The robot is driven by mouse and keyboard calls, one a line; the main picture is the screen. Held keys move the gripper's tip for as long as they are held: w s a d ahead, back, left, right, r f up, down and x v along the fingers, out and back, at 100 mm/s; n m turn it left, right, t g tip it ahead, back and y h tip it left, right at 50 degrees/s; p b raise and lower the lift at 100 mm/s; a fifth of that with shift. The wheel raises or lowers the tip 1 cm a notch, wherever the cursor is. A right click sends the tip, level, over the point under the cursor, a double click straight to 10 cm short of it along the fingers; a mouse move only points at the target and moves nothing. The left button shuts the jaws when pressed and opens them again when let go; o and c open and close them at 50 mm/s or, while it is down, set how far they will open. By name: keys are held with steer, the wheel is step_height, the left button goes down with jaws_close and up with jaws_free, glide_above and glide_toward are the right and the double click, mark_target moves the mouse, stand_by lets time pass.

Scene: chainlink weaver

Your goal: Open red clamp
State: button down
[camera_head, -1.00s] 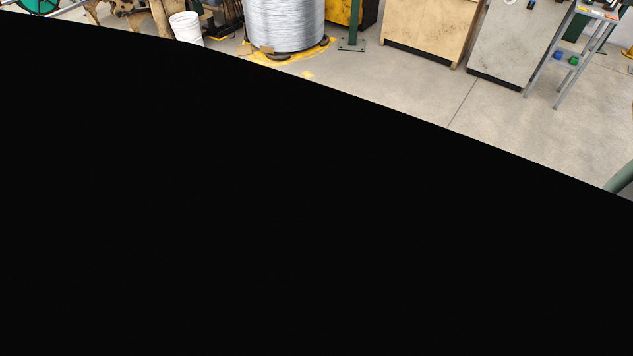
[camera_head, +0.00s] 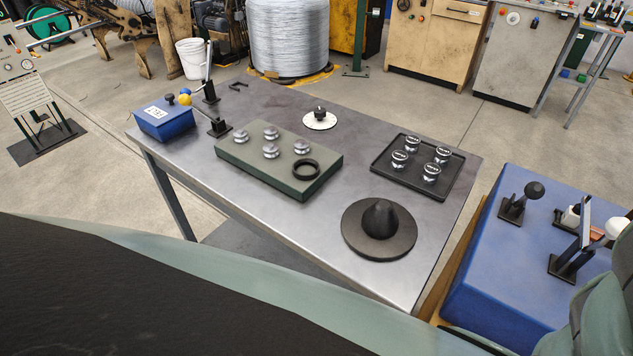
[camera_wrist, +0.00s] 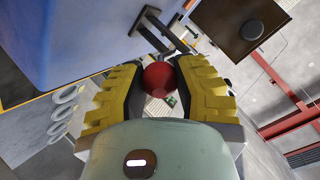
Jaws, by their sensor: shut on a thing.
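In the wrist view, my gripper (camera_wrist: 160,85) has its yellow-padded fingers on both sides of a red ball knob (camera_wrist: 160,77), shut on it. A dark, bar-like lever frame (camera_wrist: 150,25) shows just beyond the knob, against a blue surface (camera_wrist: 80,25). In the head view, the blue block (camera_head: 490,255) at the right carries black clamp-like fittings (camera_head: 520,203), one with a black knob and one with a pale upright lever (camera_head: 584,222). My arm covers part of the block's right side. I cannot make out the red knob or my gripper there.
A metal table (camera_head: 290,225) stands left of the block. It holds a green plate (camera_head: 235,155) with silver knobs, a black tray (camera_head: 460,180), a black cone on a disc (camera_head: 379,225) and a blue box (camera_head: 165,120).

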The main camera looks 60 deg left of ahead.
steer(key=f+t+b, duration=0.1)
steer(key=b, duration=0.2)
steer(key=shift+f, duration=0.3)
steer(key=shift+t+y, duration=0.3)
steer(key=shift+b, duration=0.6)
steer(key=c, duration=0.6)
jaws_free()
steer(key=shift+r, duration=0.1)
steer(key=shift+s, duration=0.1)
steer(key=v, duration=1.2)
